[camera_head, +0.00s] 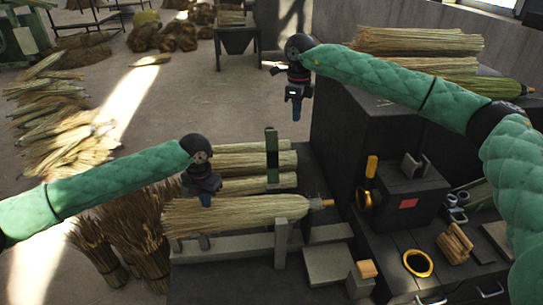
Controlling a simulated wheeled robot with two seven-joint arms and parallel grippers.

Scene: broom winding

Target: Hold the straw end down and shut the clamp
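A straw broom bundle (235,214) lies lengthwise in a grey holder on the dark bench, its loose straw to the left and its bound end (318,203) to the right. A grey upright piece (281,246) stands at its near side and may be part of the clamp; whether the clamp is open or shut I cannot tell. My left gripper (206,199) points down at the bundle's left part, touching or just above the straw. My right gripper (297,108) hangs pointing down in the air, beyond the bundle and apart from it. Finger openings are too small to judge.
More straw bundles (240,160) lie behind, beside a green upright post (272,155). To the right stand a dark block with a red label (409,203), a yellow-handled tool (371,167), a gold ring (418,263) and a wooden piece (456,243). Straw sheaves (145,235) stand at the left.

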